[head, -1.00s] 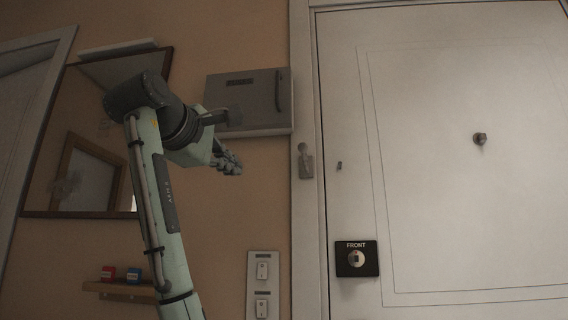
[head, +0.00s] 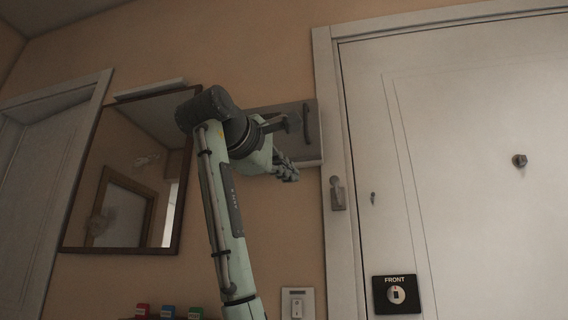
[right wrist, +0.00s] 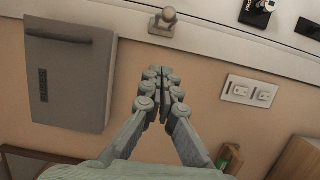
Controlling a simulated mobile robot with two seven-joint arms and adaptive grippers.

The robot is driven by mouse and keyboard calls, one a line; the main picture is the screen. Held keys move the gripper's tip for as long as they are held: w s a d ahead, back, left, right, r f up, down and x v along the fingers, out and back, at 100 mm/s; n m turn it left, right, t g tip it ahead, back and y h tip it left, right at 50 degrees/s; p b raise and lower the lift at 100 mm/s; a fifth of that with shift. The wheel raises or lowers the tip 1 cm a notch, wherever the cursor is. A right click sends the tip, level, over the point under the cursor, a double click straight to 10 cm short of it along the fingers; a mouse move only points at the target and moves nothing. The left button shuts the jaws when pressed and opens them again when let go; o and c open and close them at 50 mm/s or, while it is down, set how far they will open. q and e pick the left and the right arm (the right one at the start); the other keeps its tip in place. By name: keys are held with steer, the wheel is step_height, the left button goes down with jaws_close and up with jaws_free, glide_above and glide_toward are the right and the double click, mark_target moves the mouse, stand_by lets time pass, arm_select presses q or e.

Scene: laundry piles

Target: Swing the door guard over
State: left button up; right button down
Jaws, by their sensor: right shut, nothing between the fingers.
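The door guard (head: 337,193) is a small metal fitting on the white door frame, left of the door. It also shows at the top of the right wrist view (right wrist: 163,22), with a rounded knob on a plate. A small stud (head: 373,198) sits on the door (head: 455,150) to its right. My right gripper (head: 291,175) is left of the guard and slightly above it in the head view, apart from it. Its fingers (right wrist: 158,80) are together and empty, pointing towards the guard in the wrist view. My left gripper is not in view.
A grey wall box (head: 311,145) is partly behind my right arm; it shows whole in the wrist view (right wrist: 70,80). A switch plate (head: 298,303) is below. A mirror (head: 130,180) hangs left. A FRONT lock (head: 397,294) and a round knob (head: 519,160) are on the door.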

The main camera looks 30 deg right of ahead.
mark_target(337, 189)
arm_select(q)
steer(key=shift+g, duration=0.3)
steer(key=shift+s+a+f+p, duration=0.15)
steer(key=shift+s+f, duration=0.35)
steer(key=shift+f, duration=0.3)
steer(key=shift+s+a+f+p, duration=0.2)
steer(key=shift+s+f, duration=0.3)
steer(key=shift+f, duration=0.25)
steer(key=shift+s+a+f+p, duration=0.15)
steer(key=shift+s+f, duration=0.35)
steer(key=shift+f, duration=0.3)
arm_select(e)
steer(key=d, duration=0.7)
steer(key=shift+s, duration=0.1)
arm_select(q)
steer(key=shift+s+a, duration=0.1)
arm_select(e)
steer(key=shift+d+f, duration=0.1)
steer(key=shift+d, duration=0.1)
